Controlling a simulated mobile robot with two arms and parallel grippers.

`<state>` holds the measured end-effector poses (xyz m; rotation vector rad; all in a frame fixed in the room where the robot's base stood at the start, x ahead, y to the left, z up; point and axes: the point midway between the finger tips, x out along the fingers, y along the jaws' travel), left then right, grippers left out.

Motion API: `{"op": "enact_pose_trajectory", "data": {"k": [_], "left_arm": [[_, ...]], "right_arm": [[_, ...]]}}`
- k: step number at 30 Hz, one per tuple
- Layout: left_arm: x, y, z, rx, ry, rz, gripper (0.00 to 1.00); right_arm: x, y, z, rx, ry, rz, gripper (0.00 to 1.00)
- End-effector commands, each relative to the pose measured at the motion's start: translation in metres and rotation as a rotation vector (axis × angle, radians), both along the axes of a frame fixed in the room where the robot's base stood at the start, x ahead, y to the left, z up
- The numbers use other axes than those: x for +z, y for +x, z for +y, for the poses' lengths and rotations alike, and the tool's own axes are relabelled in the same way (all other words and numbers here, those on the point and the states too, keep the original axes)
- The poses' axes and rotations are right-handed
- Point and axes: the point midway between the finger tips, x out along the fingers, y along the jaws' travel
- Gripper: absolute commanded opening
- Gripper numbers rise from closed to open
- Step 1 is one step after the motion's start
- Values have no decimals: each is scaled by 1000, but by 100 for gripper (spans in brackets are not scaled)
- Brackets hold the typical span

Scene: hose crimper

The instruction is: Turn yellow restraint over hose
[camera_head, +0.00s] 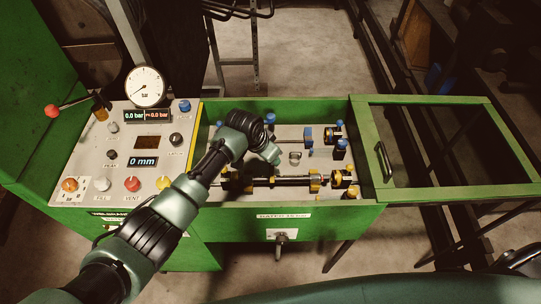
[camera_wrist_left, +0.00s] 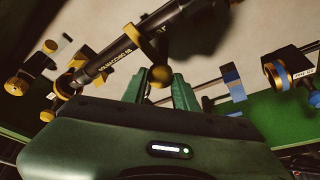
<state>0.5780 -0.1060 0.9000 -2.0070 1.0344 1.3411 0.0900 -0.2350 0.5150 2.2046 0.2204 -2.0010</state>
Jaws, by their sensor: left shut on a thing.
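The black hose (camera_head: 292,181) lies across the green test tub, with yellow fittings along it. In the left wrist view the hose (camera_wrist_left: 112,56) runs diagonally and carries printed lettering. The yellow restraint (camera_wrist_left: 160,76) shows there as a rounded yellow end between my fingertips, close to the hose. My left gripper (camera_wrist_left: 160,92) is shut on this yellow end. In the head view my left gripper (camera_head: 272,155) reaches into the tub just above the hose. The fingers partly hide the restraint, so its exact angle over the hose is unclear.
Blue-capped fittings (camera_head: 308,134) stand at the tub's back and right. A green framed lid (camera_head: 455,190) with a handle stands open at the right. The control panel (camera_head: 125,150) with gauge and knobs is at the left, beneath my left arm.

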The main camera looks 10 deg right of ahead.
Motion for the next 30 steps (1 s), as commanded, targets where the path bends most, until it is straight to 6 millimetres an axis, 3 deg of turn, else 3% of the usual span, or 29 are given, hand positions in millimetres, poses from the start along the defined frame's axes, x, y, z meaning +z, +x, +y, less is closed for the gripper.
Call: {"op": "enact_pose_trajectory", "data": {"k": [2,3,5,17,30], "left_arm": [[-1,0,1,2,0,2,0],[-1,0,1,2,0,2,34],[-1,0,1,1,0,2,49],[3,-1,1,0,-2,-1,49],[57,-14,21,1,-1,0,49]], "right_arm": [[0,-1,0,0,0,1,47],[0,-1,0,0,0,1,47],[0,-2,0,0,0,2,47],[-1,-3,0,0,0,5,47],[-7,-4,0,0,0,6,47]]}}
